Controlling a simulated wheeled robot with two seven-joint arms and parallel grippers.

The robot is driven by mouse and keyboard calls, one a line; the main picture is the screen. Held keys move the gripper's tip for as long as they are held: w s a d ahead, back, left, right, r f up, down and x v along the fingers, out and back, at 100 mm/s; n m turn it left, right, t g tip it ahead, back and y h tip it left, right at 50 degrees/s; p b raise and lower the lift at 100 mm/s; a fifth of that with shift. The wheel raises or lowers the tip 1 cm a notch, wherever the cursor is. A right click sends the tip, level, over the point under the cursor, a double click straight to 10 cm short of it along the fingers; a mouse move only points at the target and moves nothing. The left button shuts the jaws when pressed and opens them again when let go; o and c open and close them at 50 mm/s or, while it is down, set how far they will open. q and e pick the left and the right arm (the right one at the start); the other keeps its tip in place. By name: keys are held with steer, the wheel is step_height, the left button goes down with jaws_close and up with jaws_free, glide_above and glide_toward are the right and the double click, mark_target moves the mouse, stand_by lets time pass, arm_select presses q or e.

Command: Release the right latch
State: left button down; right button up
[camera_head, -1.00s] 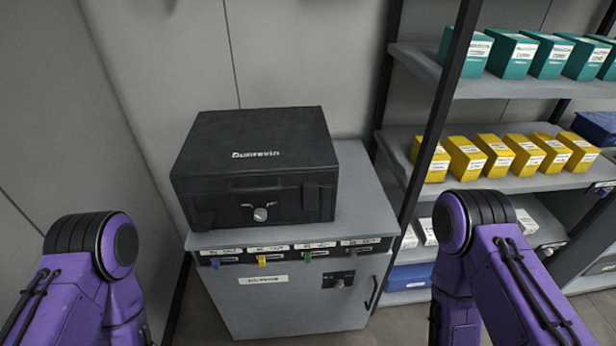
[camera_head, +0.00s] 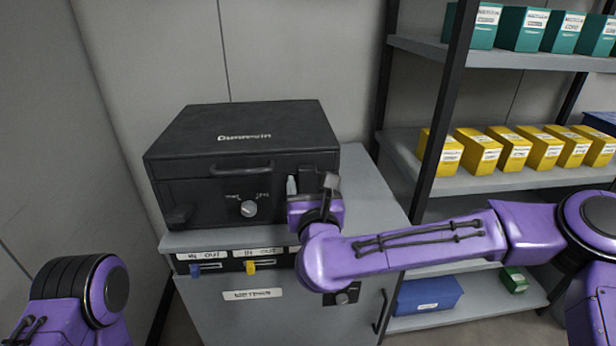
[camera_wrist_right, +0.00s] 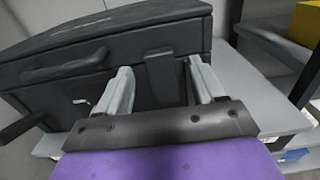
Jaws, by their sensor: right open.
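The black case (camera_head: 240,160) stands closed on a grey cabinet. Its right latch (camera_wrist_right: 160,76) is a dark upright tab on the front face and looks flat against it. My right gripper (camera_head: 311,182) is in front of the case's right end. In the right wrist view this gripper (camera_wrist_right: 160,69) is open, with one pale finger on each side of the right latch. I cannot tell whether the fingers touch it. The left latch (camera_head: 180,216) sticks out from the front. My left gripper is out of view; only part of that arm shows.
The grey cabinet (camera_head: 365,190) has labelled slots with coloured tabs below the case. A round knob (camera_head: 249,208) and a handle (camera_head: 242,169) are on the case's front. A shelf rack (camera_head: 475,182) with yellow and teal boxes stands to the right.

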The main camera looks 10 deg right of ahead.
mark_target(308, 175)
steer(key=shift+w, duration=1.6)
steer(key=shift+c, duration=0.3)
